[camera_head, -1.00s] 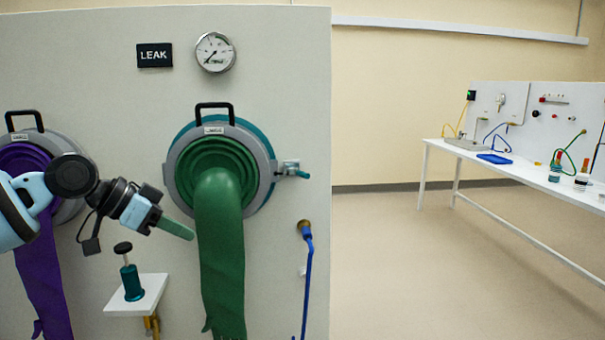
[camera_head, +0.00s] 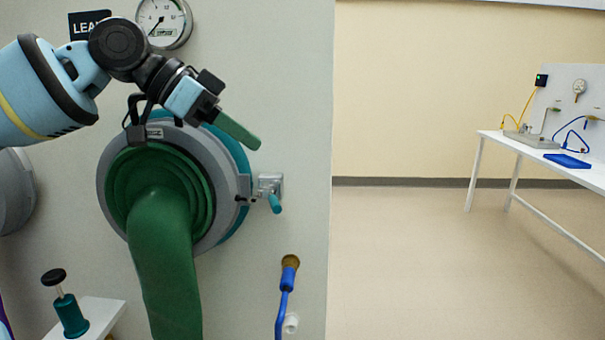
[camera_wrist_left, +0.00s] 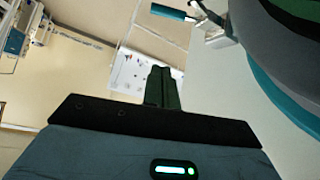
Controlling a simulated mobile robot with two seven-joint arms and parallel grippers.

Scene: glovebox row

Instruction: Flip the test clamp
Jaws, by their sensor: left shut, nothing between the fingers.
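The clamp, with a metal bracket (camera_head: 265,184) and a teal lever (camera_head: 274,203), sits on the panel at the right edge of the green glove port (camera_head: 228,200). Its lever points down and right. In the left wrist view the teal lever (camera_wrist_left: 172,12) shows at the top, with its bracket (camera_wrist_left: 217,36) beside it. My left gripper (camera_head: 256,144) has its green fingers shut with nothing between them. In the head view it is above the clamp, apart from it, in front of the port's upper right rim. My right gripper is out of view.
A blue hose (camera_head: 285,305) hangs from a brass fitting below the clamp. A teal plunger device (camera_head: 70,313) stands on a small white shelf (camera_head: 98,316) at lower left. A green glove sleeve (camera_head: 165,270) hangs from the port. A white bench (camera_head: 555,185) stands far right; floor between is clear.

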